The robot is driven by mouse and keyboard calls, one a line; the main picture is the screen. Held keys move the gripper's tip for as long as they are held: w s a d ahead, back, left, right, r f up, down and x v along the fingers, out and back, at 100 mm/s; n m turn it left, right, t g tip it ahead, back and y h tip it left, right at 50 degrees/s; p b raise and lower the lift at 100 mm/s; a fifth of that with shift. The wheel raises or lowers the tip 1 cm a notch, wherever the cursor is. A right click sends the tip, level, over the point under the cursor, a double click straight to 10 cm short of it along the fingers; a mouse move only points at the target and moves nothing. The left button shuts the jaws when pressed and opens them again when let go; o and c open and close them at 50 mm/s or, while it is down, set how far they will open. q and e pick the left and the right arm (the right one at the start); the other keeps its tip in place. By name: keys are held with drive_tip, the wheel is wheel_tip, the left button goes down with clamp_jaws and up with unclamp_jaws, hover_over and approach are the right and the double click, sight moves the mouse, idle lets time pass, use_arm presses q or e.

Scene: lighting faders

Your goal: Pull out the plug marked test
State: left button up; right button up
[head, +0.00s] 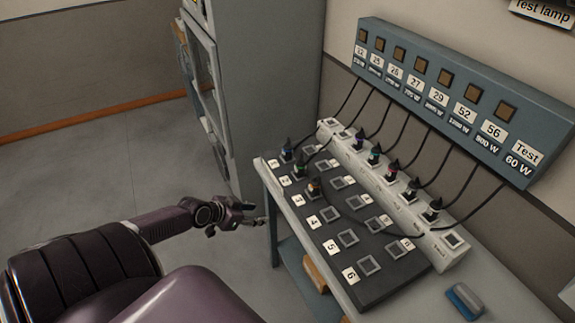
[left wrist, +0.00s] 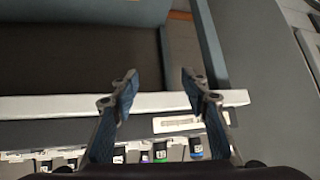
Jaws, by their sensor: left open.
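Several dark plugs with coloured bands stand in two socket boards: a dark board (head: 329,262) and a pale strip (head: 462,262). The blue-grey box (head: 455,98) on the wall has a "Test 60 W" label (head: 523,158) at its right end. A black cord from that end sags across the pale strip, seemingly toward the orange-banded plug (head: 315,187) on the dark board; I cannot trace it surely. No plug's own marking is readable. My left gripper (head: 258,213) is open and empty, left of the table edge; its parted fingers show in the left wrist view (left wrist: 160,77).
The boards lie on a grey table (head: 500,297). A blue block (head: 465,300) lies at the table's right. A grey cabinet (head: 262,80) stands behind on the left. Several cords hang between box and plugs. Floor left of the table is clear.

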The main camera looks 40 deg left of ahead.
use_arm(q)
drive_tip(key=w+d+r+m+h, duration=0.2)
drive_tip(key=w+d+r, duration=0.2)
drive_tip(key=r, duration=0.7)
drive_tip(key=t+h, duration=0.1)
drive_tip(key=h, duration=0.1)
approach(310, 184)
drive_tip(key=d, duration=0.1)
drive_tip(key=shift+m, duration=0.3)
drive_tip(key=b+x, duration=0.1)
drive_tip(key=x, duration=0.1)
drive_tip(key=b+x, duration=0.2)
drive_tip(key=x, duration=0.1)
drive_tip(key=b+x, duration=0.2)
drive_tip(key=x, duration=0.1)
drive_tip(key=shift+a+f, duration=0.15)
drive_tip(key=shift+a, duration=0.25)
drive_tip(key=shift+w+d+f+b, duration=0.15)
drive_tip(key=shift+w+f+b, duration=0.25)
drive_tip(key=shift+w+b, duration=0.15)
drive_tip(key=shift+w+d, duration=0.1)
drive_tip(key=shift+w, duration=0.1)
use_arm(e)
wheel_tip(310, 184, down, 6)
drive_tip(key=shift+s, duration=0.3)
drive_tip(key=shift+d+f, duration=0.1)
drive_tip(key=shift+d, duration=0.15)
